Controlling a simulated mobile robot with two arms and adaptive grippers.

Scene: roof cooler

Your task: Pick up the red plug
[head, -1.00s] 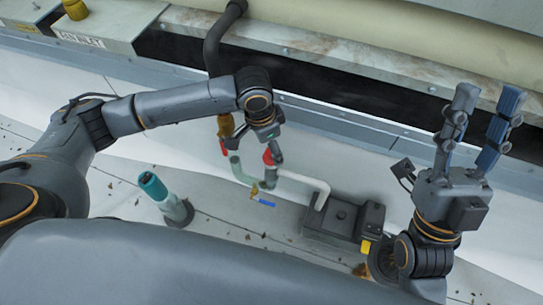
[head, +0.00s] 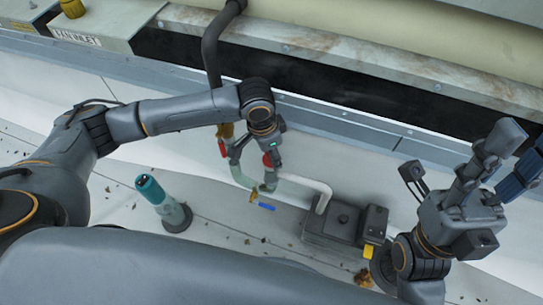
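Two small red parts show by the pale piping in the head view: one at the left (head: 222,148) and one (head: 268,160) under my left gripper. I cannot tell for sure which is the red plug, as both are small and partly covered. My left gripper (head: 256,154) points down over the piping. Its fingers look spread, one on each side of a gap, with the right finger close to the right red part; contact cannot be told. My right gripper (head: 512,160) is raised at the right, fingers apart and empty.
A pale pipe (head: 305,181) runs to a dark pump box (head: 340,222). A blue handle (head: 267,207) lies below the piping. A teal-topped cylinder (head: 160,200) stands at the left. A dark hose (head: 211,50) hangs behind. Dry leaves dot the pale floor.

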